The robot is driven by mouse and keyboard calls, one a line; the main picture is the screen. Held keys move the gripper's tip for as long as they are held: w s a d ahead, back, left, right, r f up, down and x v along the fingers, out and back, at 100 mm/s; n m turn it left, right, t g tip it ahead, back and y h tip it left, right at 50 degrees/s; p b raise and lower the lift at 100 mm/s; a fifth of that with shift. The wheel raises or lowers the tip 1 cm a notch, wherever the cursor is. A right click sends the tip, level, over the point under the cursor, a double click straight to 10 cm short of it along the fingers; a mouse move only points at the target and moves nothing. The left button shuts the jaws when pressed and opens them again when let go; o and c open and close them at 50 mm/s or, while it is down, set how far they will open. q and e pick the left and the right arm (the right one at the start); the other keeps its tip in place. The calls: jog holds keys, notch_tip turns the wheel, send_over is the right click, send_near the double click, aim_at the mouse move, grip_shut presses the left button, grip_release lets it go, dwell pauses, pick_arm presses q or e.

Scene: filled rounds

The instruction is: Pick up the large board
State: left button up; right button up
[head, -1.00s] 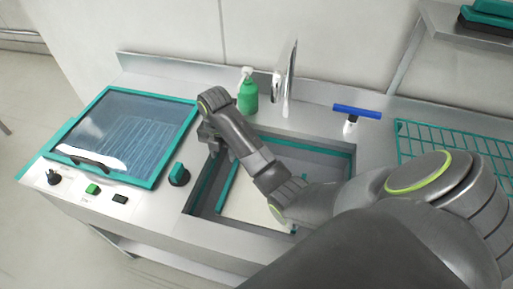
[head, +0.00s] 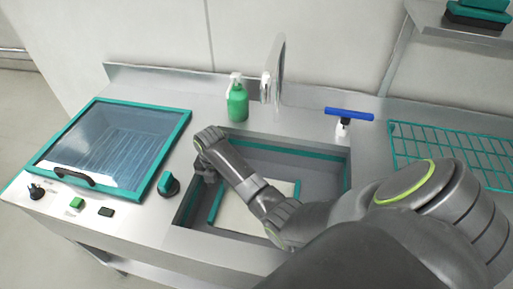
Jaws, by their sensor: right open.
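A large pale board (head: 238,216) with teal edges lies in the sink basin (head: 314,153). My right arm crosses over it and hides much of its middle and right part. My right gripper (head: 207,176) is at the left side of the basin, above the board's left teal edge. Its fingers point down and are partly hidden by my wrist. It is open, and I see nothing held in it. I cannot tell how far above the board the fingertips are. My left gripper is not in view.
A teal rack (head: 430,150) is at right.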

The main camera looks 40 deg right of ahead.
aim_at(220, 192)
jog(key=shift+f+p, duration=0.35)
jog(key=shift+f, duration=2.45)
grip_shut()
